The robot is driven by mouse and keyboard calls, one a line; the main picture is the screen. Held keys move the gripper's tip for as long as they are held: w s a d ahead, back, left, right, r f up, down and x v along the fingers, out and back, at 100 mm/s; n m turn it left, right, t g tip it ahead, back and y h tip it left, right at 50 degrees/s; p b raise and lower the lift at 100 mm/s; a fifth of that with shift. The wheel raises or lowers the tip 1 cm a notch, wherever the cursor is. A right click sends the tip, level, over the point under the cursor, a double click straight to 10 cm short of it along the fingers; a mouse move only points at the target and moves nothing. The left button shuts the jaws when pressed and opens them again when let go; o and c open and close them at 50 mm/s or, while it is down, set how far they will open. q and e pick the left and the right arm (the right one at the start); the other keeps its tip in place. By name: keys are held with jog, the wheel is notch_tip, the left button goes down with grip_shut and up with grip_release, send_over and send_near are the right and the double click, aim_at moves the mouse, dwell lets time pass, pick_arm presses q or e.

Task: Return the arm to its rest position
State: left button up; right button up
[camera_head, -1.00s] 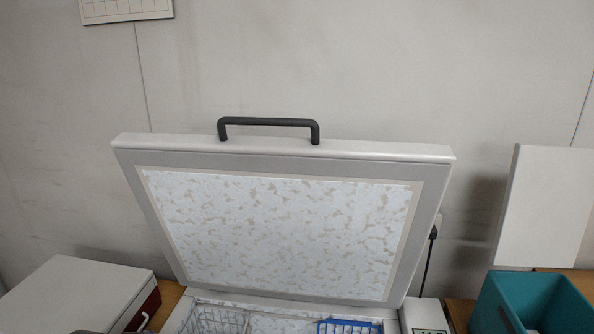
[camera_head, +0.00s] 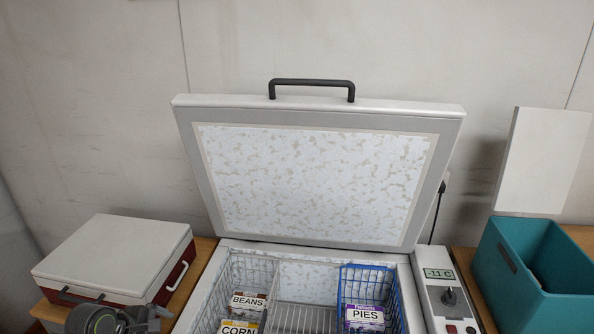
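A dark grey part of my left arm, with a green ring, shows at the bottom left edge. My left gripper (camera_head: 142,318) seems to be at its right end, in front of the red and white box, cut off by the picture edge; its fingers are not clear. My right arm and gripper are not in view. The chest freezer's lid (camera_head: 315,180) stands open, tilted back, with a black handle (camera_head: 312,83) on its top edge.
The freezer holds wire baskets, with BEANS (camera_head: 248,301), CORN (camera_head: 238,328) and PIES (camera_head: 364,314) packs. A control panel (camera_head: 440,292) reads about -11 C. A cool box (camera_head: 118,255) stands left, a teal tub (camera_head: 535,265) right. A white panel (camera_head: 543,160) leans at the wall.

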pick_arm(q)
jog(key=s+f+m, duration=0.1)
jog(key=s+d+m, duration=0.1)
jog(key=s, duration=0.1)
jog(key=s+f+m, duration=0.1)
jog(key=shift+s+d+f+y, duration=0.2)
jog(key=shift+s+f+y, duration=0.1)
jog(key=s+r+m+g+y, duration=0.1)
jog(key=s+m+y, duration=0.4)
jog(key=s+m, duration=1.35)
jog(key=s+a+f+n+g+h+b, duration=0.1)
jog(key=s+f+n+b, duration=0.15)
jog(key=f, duration=1.25)
jog(key=s+a+f+n+b, duration=0.1)
jog(key=s+f+n+b, duration=0.15)
jog(key=f, duration=1.35)
jog(key=s+f+b, duration=0.2)
jog(key=s+f, duration=0.5)
jog(key=f, duration=0.2)
jog(key=s+d+f+g+b, duration=0.1)
jog(key=s+f+b, duration=0.2)
jog(key=s+f, duration=0.4)
notch_tip(320, 180, down, 4)
jog(key=shift+d+r+g, duration=0.15)
jog(key=shift+r+g, duration=0.1)
jog(key=shift+g, duration=0.05)
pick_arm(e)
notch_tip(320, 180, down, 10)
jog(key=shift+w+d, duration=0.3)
